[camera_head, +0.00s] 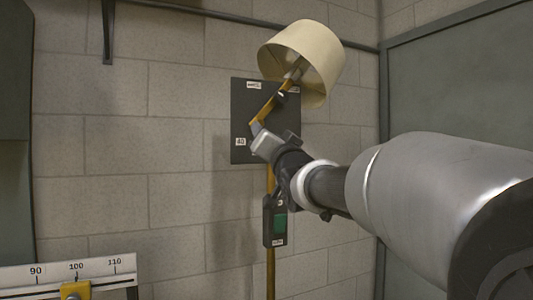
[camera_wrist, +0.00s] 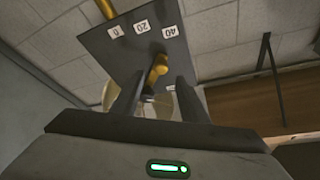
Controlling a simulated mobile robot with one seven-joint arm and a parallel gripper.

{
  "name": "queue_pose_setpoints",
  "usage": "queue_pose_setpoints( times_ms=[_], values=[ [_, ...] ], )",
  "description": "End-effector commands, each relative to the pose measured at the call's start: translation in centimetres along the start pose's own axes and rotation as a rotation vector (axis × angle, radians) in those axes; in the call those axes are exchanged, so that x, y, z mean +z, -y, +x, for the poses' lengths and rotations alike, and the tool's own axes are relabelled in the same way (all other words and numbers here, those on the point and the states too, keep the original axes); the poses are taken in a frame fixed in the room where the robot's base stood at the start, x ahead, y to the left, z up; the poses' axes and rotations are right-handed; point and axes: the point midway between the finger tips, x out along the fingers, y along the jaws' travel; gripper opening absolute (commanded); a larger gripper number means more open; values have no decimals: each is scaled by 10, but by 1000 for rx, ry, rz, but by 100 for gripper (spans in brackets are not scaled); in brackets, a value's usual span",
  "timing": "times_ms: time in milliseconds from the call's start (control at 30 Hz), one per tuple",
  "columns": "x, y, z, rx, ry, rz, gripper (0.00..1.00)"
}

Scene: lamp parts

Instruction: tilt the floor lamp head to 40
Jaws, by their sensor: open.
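The floor lamp head, a cream shade (camera_head: 305,55), sits at the upper end of a short brass arm (camera_head: 268,107) and leans to the upper right. Behind the arm is a dark plate (camera_head: 240,110) with white labels, one reading 40 at its left edge. In the wrist view the plate (camera_wrist: 118,50) shows labels reading 20 and 40. My gripper (camera_head: 257,129) is at the arm's lower left end. In the wrist view my gripper (camera_wrist: 160,80) is open, with the brass end (camera_wrist: 158,70) between its fingertips; contact is unclear. The shade (camera_wrist: 155,105) is partly hidden behind the fingers.
A white scale (camera_head: 55,273) with a yellow slider stands at lower left. A block wall (camera_head: 170,130) is behind.

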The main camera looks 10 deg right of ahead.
Motion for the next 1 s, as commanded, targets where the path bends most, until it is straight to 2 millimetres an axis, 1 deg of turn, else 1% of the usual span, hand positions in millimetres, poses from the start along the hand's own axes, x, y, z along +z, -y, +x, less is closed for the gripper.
queue_pose_setpoints(
  times_ms=[33,200,300,400,567,1000],
  values=[
    [0,0,-15,0,-2,-3,40],
    [0,0,-51,-1,-2,-1,40],
    [0,0,-66,-1,-1,-1,40],
    [0,0,-75,0,-1,0,40],
    [0,0,-81,-1,0,1,40],
    [0,0,-82,4,3,-2,40]
  ],
)
